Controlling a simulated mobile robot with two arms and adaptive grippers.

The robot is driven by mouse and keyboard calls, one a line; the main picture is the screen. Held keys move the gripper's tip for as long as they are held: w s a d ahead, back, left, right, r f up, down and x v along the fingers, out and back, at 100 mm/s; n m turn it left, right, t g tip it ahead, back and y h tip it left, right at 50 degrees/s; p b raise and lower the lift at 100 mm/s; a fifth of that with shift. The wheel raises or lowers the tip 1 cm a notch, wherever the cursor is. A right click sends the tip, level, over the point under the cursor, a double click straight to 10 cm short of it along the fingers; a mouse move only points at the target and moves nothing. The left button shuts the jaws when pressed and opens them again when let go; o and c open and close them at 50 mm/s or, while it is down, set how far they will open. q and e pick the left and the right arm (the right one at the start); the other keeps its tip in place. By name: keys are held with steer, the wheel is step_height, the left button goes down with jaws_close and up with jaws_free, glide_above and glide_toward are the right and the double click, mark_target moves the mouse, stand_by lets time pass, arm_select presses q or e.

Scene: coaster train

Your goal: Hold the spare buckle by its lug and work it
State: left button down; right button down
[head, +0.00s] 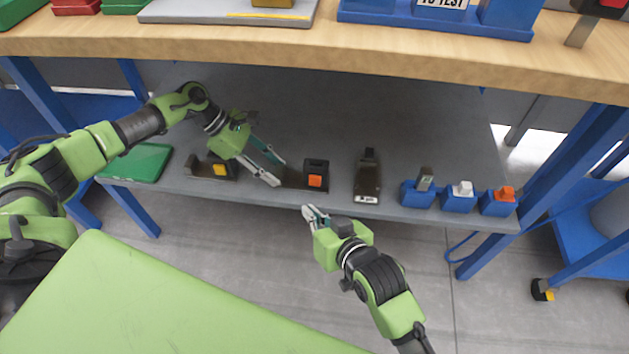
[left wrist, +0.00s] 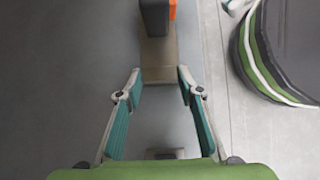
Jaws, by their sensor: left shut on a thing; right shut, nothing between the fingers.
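A dark buckle with an orange button (head: 315,180) lies on the grey lower shelf, its flat lug (head: 291,178) pointing left. In the left wrist view the lug (left wrist: 158,62) runs between the fingertips, with the buckle's dark body (left wrist: 154,16) beyond. My left gripper (head: 279,173) is shut on this lug, one finger on each side. My right gripper (head: 308,212) is shut and empty, in front of the shelf edge, a little below the buckle and apart from it. A similar buckle with a yellow button (head: 219,170) lies to the left, partly behind my left arm.
Right of the buckle lie a dark labelled piece (head: 367,178) and blue blocks with grey, white and orange tops (head: 458,198). A green tray (head: 138,163) lies at the shelf's left end. The wooden tabletop (head: 330,50) overhangs the shelf. Open floor (head: 230,240) lies in front.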

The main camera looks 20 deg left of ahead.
arm_select(q)
steer(key=c, duration=1.3)
jaws_free()
steer(key=v, duration=1.1)
steer(key=shift+s+d+r+b, duration=0.15)
steer(key=shift+s+d, duration=0.3)
steer(key=shift+s, duration=1.85)
steer(key=shift+s+d+r+b, duration=0.1)
steer(key=shift+s+d, duration=0.35)
steer(key=shift+s, duration=1.85)
steer(key=shift+s+d+r+b, duration=0.15)
steer(key=shift+s+d, duration=0.3)
steer(key=shift+s, duration=1.85)
steer(key=shift+f, duration=0.1)
